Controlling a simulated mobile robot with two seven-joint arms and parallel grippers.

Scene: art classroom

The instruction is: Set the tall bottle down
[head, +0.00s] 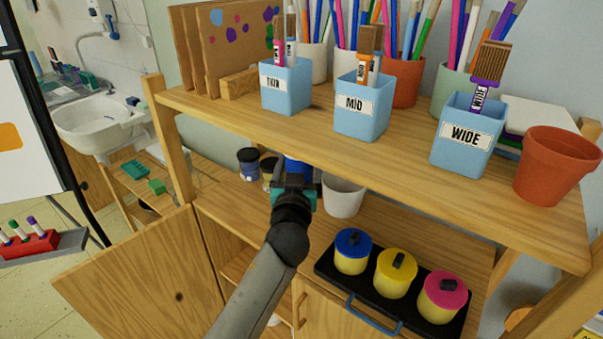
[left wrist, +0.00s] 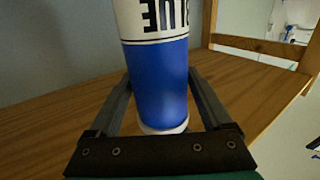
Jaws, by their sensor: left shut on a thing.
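The tall bottle (left wrist: 160,85) is blue with a white label band and dark letters in the left wrist view, where its top is cut off. My left gripper (left wrist: 158,100) is shut on it, one finger on each side. In the head view the gripper (head: 294,190) is under the upper shelf, above the lower shelf. Only a small blue part of the bottle (head: 297,171) shows there; the rest is hidden by the gripper and the upper shelf. I cannot tell whether its base touches the lower shelf. My right gripper is not in view.
On the lower shelf (head: 235,212), dark-lidded jars (head: 248,164) stand left of the gripper and a white pot (head: 343,195) right. A black tray (head: 350,283) with three lidded paint pots is farther right. The upper shelf (head: 300,125) holds blue brush cups and a terracotta pot (head: 556,167).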

